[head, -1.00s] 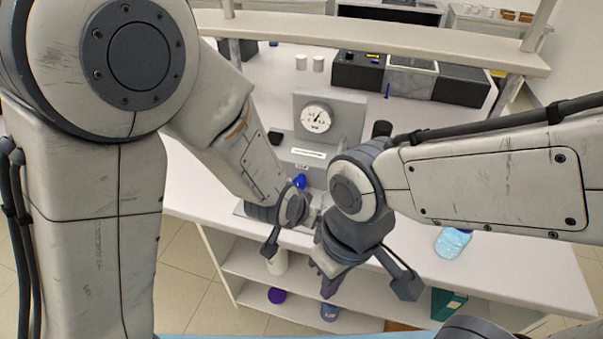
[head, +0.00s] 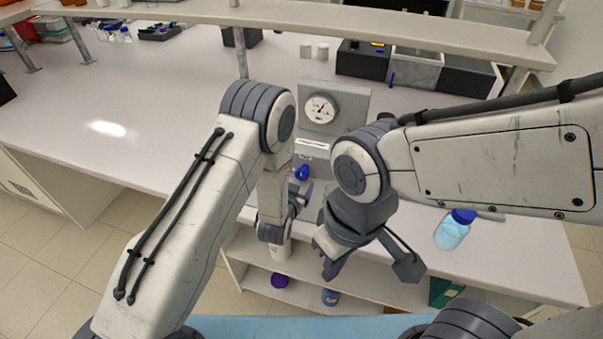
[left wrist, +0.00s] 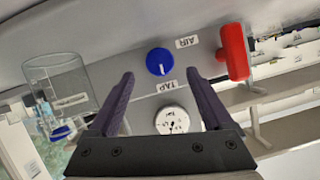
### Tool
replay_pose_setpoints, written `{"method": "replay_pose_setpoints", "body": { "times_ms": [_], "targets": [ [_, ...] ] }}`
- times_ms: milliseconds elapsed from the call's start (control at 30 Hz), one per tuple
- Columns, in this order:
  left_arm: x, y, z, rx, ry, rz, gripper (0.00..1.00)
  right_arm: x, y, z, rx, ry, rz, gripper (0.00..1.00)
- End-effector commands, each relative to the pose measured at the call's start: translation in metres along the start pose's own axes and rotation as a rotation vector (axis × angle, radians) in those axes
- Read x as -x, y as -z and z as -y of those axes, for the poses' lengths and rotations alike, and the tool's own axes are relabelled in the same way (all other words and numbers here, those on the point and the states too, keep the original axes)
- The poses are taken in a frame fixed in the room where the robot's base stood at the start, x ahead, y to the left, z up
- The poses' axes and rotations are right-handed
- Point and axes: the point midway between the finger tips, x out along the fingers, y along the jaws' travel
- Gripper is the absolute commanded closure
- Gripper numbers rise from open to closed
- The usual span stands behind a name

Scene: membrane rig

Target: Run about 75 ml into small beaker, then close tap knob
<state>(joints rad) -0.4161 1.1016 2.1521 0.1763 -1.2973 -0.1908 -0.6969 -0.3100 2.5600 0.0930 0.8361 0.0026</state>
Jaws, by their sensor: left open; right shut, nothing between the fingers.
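The blue tap knob (head: 302,172) sits on the front of the grey rig (head: 345,125), below its dial gauge. In the left wrist view the knob (left wrist: 159,61) is beside an inverted TAP label. My left gripper (left wrist: 160,76) is open, with the knob appearing between its purple fingertips; I see no contact. A clear beaker (left wrist: 58,78) shows at the left of that view; its fill level cannot be read. In the head view my left gripper (head: 303,196) is just below the knob. My right gripper (head: 331,266) is shut and empty in front of the bench edge.
A red handle (left wrist: 233,52) stands near the AIR label. A blue-capped bottle (head: 452,231) of pale blue liquid is on the bench at right. Purple and blue-grey items sit on the shelf below. The bench at left (head: 130,105) is largely clear.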

Motion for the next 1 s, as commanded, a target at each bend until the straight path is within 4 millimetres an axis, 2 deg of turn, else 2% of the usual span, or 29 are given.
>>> {"method": "replay_pose_setpoints", "body": {
  "times_ms": [100,300,500,733,933,967,1000],
  "targets": [
    [-0.02,0.002,0.001,0.001,0.001,-0.001,0.16,0.009,0.001,0.001,0.0,0.0,0.0,1.0],
    [-0.044,0.001,0.0,0.001,0.0,0.0,0.16,0.015,0.001,0.001,0.0,0.0,0.0,1.0],
    [-0.053,0.0,0.0,0.0,-0.001,0.002,0.16,0.017,0.001,0.001,0.001,0.0,0.0,1.0],
    [-0.053,0.0,0.0,0.0,-0.001,0.001,0.16,0.016,0.001,0.001,0.001,0.0,0.0,1.0],
    [-0.053,0.0,0.0,0.0,-0.001,0.001,0.93,0.016,0.001,0.001,0.001,0.0,0.0,1.0],
    [-0.053,0.0,0.0,0.0,-0.001,0.001,1.0,0.016,0.001,0.001,0.001,0.0,0.0,1.0],
    [-0.053,0.0,0.0,0.0,-0.002,0.001,1.0,0.016,0.001,0.001,0.001,0.0,0.0,1.0]
  ]
}}
